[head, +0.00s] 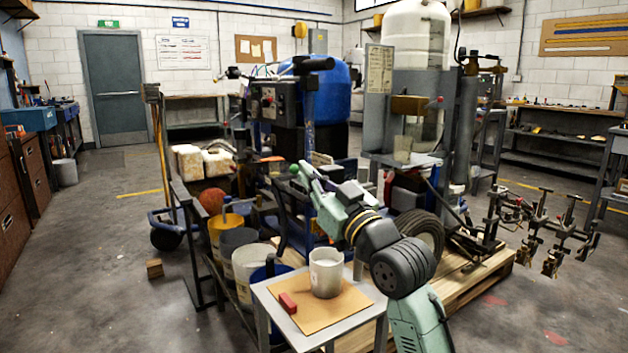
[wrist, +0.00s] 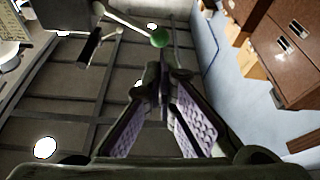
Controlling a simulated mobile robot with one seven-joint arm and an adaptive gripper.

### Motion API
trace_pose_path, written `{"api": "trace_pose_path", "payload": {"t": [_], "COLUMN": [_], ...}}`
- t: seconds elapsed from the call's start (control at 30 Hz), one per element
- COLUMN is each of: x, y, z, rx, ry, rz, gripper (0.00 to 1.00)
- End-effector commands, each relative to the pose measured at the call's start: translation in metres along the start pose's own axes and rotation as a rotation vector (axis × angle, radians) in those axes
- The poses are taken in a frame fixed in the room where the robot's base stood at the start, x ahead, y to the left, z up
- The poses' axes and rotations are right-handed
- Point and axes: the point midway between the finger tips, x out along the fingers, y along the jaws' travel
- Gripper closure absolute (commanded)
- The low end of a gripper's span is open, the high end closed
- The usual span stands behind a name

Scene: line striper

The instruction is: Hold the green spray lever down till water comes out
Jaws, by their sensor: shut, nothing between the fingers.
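The green spray lever shows in the wrist view as a green ball knob (wrist: 159,37) on the end of a pale rod (wrist: 122,19). In the head view the green knob (head: 294,169) is small, beside the striper's frame. My gripper (head: 304,167) reaches in from the lower right, its tips close to the knob. In the wrist view my gripper (wrist: 164,76) has its fingertips together, empty, just below the knob in the picture. I cannot tell whether they touch it. No water is seen.
A dark handle (wrist: 90,47) lies left of the knob. The striper's blue tank (head: 335,88) stands behind. A small table (head: 283,325) with a white container (head: 326,272) and a red block (head: 288,303) stands below my arm. Several buckets (head: 250,270) stand to its left.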

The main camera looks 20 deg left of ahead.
Motion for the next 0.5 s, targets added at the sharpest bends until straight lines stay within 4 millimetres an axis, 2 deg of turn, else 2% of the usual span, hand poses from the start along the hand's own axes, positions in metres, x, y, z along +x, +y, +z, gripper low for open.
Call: {"api": "trace_pose_path", "payload": {"t": [0.1, 0.2, 0.33, 0.5], "x": [-0.032, -0.055, -0.079, -0.096], "y": [0.0, -0.001, -0.003, -0.003], "z": [0.002, 0.002, 0.001, 0.0], "rx": [0.0, 0.0, 0.0, -0.001], "ry": [0.002, 0.002, 0.002, 0.002], "rz": [0.005, 0.003, 0.002, 0.001], "gripper": [1.0, 1.0, 1.0, 1.0]}}
